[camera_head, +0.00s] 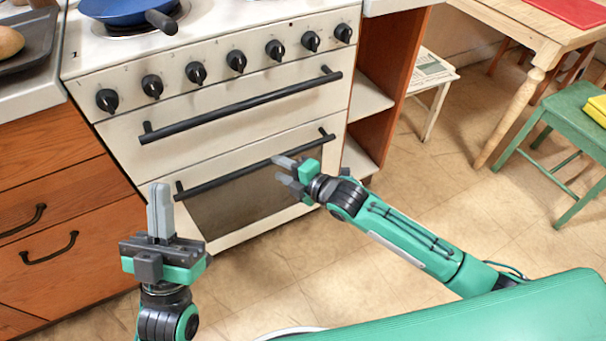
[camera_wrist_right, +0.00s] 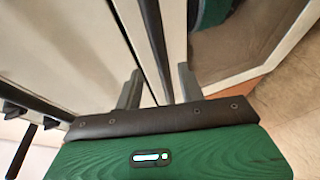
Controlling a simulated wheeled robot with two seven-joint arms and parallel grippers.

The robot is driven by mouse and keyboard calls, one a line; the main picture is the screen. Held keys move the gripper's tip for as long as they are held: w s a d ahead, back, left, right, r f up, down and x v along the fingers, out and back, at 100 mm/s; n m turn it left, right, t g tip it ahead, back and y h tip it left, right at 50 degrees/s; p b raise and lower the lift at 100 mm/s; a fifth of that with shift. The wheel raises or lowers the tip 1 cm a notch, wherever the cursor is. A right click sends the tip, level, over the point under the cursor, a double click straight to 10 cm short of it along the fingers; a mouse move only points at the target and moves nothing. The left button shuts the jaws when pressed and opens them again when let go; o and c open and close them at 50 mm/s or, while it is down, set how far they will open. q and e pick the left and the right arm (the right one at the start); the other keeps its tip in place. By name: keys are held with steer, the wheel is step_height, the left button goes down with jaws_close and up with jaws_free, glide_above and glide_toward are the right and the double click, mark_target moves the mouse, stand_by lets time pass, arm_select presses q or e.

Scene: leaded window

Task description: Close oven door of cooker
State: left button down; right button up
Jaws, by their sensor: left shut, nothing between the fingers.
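The cooker (camera_head: 120,72) stands at the left of the head view with a white front. Its lower oven door (camera_head: 240,200) has a dark window and a black bar handle (camera_head: 228,177). The door looks upright and flush or nearly flush; I cannot tell whether a small gap remains. My right gripper (camera_head: 283,169) is open at the right part of this handle. In the right wrist view its fingers (camera_wrist_right: 158,88) stand apart on either side of the black bar (camera_wrist_right: 150,38). My left gripper (camera_head: 160,190) is shut and empty, pointing up before the door's left side.
An upper door with its own black handle (camera_head: 245,105) and a row of knobs (camera_head: 236,61) are above. A blue pan (camera_head: 120,10) sits on the hob. Wooden drawers (camera_head: 50,215) flank the left, open shelves (camera_head: 370,100) the right. Floor (camera_head: 420,210) on the right is clear up to a green stool (camera_head: 575,110).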

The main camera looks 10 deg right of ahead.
arm_select(q)
step_height(320, 180, down, 6)
steer(key=w+d+g+p, duration=0.1)
steer(key=w+d+g, duration=0.1)
steer(key=g, duration=0.2)
steer(key=shift+d+f+g+y, duration=0.15)
steer(key=shift+g+y, duration=0.15)
arm_select(e)
steer(key=v, duration=0.7)
arm_select(q)
steer(key=shift+w, duration=0.1)
